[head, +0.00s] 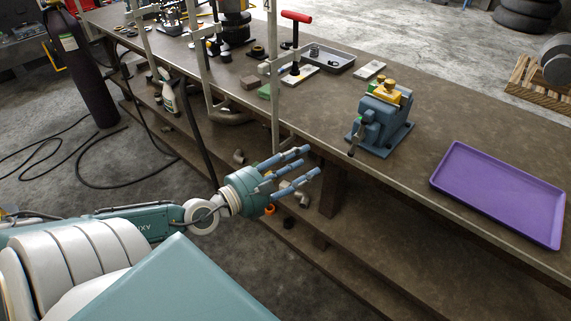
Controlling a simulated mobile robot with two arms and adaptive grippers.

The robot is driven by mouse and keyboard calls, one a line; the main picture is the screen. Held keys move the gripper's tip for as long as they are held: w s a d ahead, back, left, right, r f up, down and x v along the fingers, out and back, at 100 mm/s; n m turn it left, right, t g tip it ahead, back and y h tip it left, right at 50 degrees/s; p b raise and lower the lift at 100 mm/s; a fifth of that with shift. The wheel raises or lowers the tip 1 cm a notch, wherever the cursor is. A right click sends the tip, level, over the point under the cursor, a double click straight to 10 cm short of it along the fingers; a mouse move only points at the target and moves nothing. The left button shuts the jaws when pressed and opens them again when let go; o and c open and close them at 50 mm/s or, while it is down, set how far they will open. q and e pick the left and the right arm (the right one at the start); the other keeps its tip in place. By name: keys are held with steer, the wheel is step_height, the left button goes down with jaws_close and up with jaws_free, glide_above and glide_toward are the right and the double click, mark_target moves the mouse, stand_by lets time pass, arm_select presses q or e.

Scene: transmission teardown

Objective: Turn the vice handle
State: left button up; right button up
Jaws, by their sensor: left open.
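The blue vice (380,118) stands upright near the front edge of the brown workbench, right of the picture's middle. A yellow part (390,92) sits at its top. The vice handle (352,148) is a short dark bar on the front side, hanging by the bench edge. My left gripper (303,168) is open and empty, with its blue fingers spread. In the picture it is to the left of and a little below the handle, apart from it, in front of the bench edge. My right gripper does not show.
A purple tray (500,192) lies on the workbench (420,160) right of the vice. A grey tray (330,58), a red-handled tool (296,17) and small blocks lie farther back. Bare bench separates vice and tray.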

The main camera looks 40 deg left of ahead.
arm_select(q)
steer(key=v, duration=0.5)
steer(key=shift+c, duration=0.5)
